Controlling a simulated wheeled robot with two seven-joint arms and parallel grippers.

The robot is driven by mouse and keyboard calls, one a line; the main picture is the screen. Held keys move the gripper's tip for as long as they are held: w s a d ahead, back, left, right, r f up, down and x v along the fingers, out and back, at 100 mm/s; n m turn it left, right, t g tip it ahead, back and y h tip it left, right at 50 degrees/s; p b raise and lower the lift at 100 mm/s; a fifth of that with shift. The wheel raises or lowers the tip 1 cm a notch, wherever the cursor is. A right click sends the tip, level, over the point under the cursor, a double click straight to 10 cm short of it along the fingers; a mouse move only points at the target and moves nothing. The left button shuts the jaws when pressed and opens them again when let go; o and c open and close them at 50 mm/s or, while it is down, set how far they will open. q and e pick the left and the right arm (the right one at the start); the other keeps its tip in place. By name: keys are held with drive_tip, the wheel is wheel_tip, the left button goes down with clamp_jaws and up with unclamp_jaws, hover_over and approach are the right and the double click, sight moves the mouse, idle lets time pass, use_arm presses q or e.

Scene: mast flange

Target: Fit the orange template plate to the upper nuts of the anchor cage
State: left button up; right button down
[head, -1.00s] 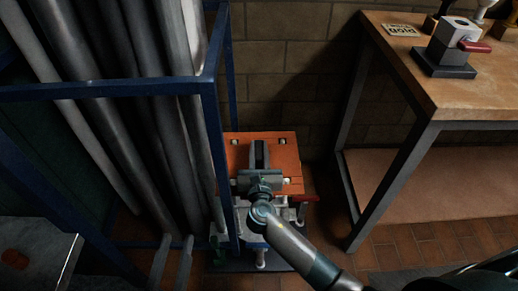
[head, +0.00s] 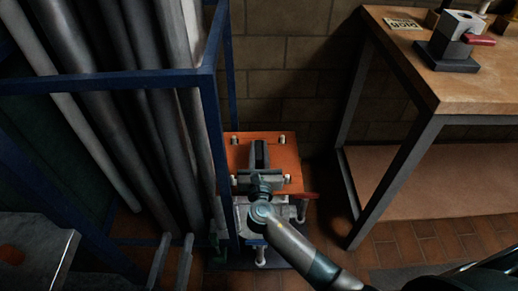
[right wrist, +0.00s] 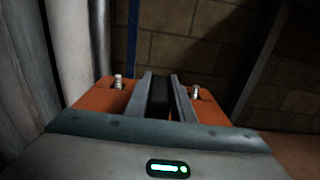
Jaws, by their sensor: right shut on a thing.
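The orange template plate (head: 287,160) lies roughly level in the head view, on or just above the anchor cage (head: 262,257). Pale bolt ends stand up through it near its corners; two also show at its far side in the right wrist view, where the plate (right wrist: 98,97) spans both sides of the fingers. My right gripper (head: 259,153) is over the plate's middle, its fingers (right wrist: 161,97) closed around a dark part between them. The gripper and arm cover the plate's near middle. The upper nuts and any gap beneath the plate are hidden. My left gripper is not in view.
A blue rack (head: 213,120) with grey pipes (head: 125,110) stands close on the plate's left. A brick wall (head: 290,75) is behind. A workbench (head: 440,75) with a clamp-like fixture (head: 447,53) is at right.

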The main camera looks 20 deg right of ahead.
drive_tip(key=shift+f+b, duration=0.4)
drive_tip(key=shift+f, duration=0.15)
drive_tip(key=c, duration=1.4)
unclamp_jaws()
drive_tip(key=shift+c, duration=0.2)
drive_tip(key=shift+f, duration=0.1)
drive_tip(key=shift+s, duration=0.1)
drive_tip(key=p+v, duration=0.2)
drive_tip(key=v, duration=1.5)
drive_tip(key=shift+s+a, duration=0.1)
drive_tip(key=shift+s, duration=0.05)
